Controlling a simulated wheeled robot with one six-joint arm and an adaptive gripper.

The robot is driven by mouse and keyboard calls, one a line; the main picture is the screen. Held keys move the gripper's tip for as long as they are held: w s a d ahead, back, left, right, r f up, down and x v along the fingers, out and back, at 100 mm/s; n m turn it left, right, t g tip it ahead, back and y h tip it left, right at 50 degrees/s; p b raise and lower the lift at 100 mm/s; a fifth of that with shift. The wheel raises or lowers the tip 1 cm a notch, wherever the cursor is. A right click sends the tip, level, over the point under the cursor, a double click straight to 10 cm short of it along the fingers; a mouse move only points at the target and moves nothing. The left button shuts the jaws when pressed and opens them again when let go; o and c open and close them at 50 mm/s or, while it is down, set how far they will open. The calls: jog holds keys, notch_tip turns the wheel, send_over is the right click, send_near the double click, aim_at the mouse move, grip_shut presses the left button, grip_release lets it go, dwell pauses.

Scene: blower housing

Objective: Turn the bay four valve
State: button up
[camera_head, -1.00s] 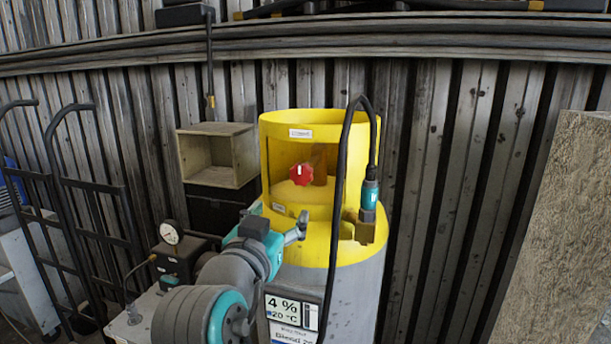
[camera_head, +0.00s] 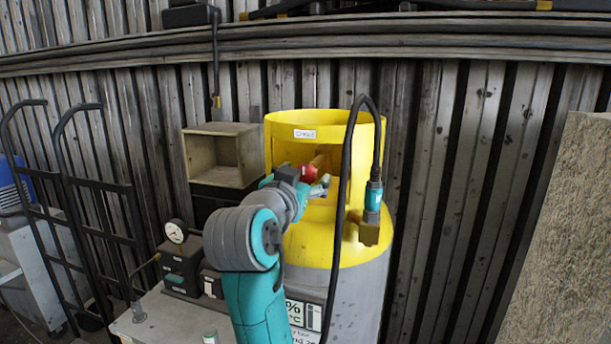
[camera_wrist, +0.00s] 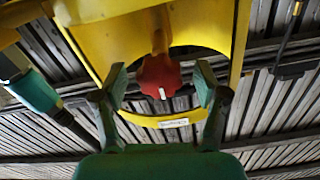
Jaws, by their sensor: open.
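A red lobed valve knob (camera_head: 309,172) sits inside the opening of the yellow collar (camera_head: 375,131) on top of a grey cylinder (camera_head: 360,300). My gripper (camera_head: 322,184) is at that opening, just in front of the knob and partly covering it. In the wrist view the red knob (camera_wrist: 160,77), with a white mark, shows between the tips of my two open fingers (camera_wrist: 160,85). A gap shows on both sides, and I see no contact. The brass-coloured stem (camera_wrist: 159,30) runs behind the knob. A label on the cylinder is partly hidden by my arm.
A black hose (camera_head: 341,200) loops in front of the collar to a teal connector (camera_head: 373,197) on its right. A wooden box (camera_head: 240,160) stands left of the collar. A pressure gauge (camera_head: 176,231), a hand truck (camera_head: 92,210) and a rough slab (camera_head: 560,230) flank the place.

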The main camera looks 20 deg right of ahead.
jog(key=shift+w+d, duration=0.35)
jog(key=shift+w, duration=0.1)
jog(key=c, duration=1.2)
jog(key=shift+o, duration=0.2)
